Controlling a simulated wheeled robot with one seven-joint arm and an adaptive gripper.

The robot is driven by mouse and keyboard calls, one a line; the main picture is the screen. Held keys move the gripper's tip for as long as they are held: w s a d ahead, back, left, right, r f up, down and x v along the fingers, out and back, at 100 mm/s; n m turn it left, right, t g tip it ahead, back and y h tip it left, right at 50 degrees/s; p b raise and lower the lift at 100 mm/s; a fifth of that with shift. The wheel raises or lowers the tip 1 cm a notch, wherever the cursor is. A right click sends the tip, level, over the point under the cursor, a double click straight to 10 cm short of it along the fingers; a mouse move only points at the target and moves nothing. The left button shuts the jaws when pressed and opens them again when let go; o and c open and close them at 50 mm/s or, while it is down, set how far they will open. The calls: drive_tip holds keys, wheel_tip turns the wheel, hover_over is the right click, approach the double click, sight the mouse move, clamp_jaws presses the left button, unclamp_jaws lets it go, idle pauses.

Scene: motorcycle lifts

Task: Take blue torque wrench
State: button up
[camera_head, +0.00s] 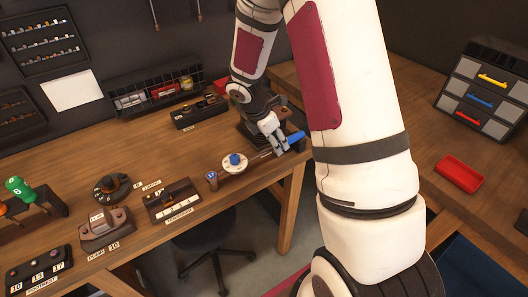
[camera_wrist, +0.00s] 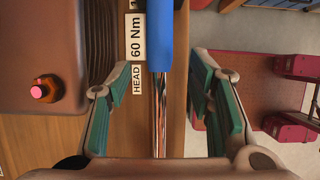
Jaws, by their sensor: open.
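The blue torque wrench shows its blue handle (camera_head: 297,137) near the right end of the workbench in the head view. In the wrist view its blue handle (camera_wrist: 160,35) is at the top middle, with a metal shaft running down the picture below it. My gripper (camera_wrist: 163,82) is open, with one teal-padded finger on each side of the wrench and visible gaps between. In the head view my gripper (camera_head: 279,145) is down by the wrench, beside its handle. The wrench's lower end is hidden by my gripper in the wrist view.
A "60 Nm" label (camera_wrist: 136,37) lies left of the handle. A white dial with a blue knob (camera_head: 234,161) is nearby on the bench. A red tray (camera_head: 459,175) is on the right-hand bench.

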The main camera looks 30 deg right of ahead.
drive_tip(key=shift+x, duration=1.7)
clamp_jaws()
drive_tip(key=shift+r, duration=0.1)
